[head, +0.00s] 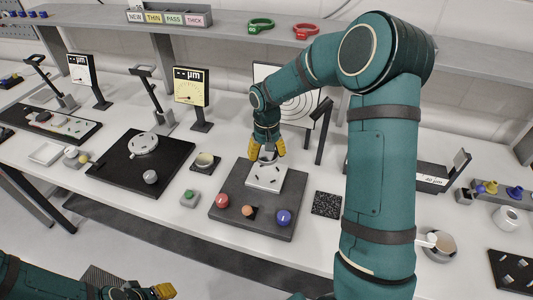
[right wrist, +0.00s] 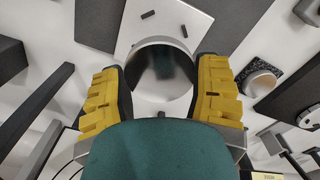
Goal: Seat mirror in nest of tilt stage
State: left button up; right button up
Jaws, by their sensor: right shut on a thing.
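My right gripper (head: 267,153) is shut on the round mirror (right wrist: 160,72). Its yellow fingers (right wrist: 160,85) lie on either side of the mirror's rim in the right wrist view. The gripper points down over the silver plate (head: 266,180) of the tilt stage, near the plate's far part. The plate sits on a dark base (head: 228,192) with red, orange and blue knobs. Small dark pins show on the plate in the wrist view. The mirror hides the nest, and I cannot tell whether it touches the plate.
A black board with a silver disc (head: 143,143) lies left of the stage, with a green button box (head: 189,198) between them. A dark textured square (head: 326,204) lies to the right. A target screen (head: 300,105) and gauge displays (head: 191,87) stand behind.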

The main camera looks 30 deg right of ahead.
aim_at(267, 173)
jog(key=shift+d+f+b, duration=0.1)
jog(key=shift+f+b, duration=0.2)
jog(key=shift+f, duration=0.25)
notch_tip(267, 173, down, 3)
jog(key=shift+b, duration=1)
jog(key=shift+f+b, duration=0.65)
jog(key=shift+f, duration=0.25)
jog(key=shift+f+b, duration=0.5)
jog(key=shift+f, duration=0.1)
dwell(0.4)
jog(key=o, duration=1.2)
jog(key=shift+o, duration=0.2)
jog(key=shift+r, duration=0.15)
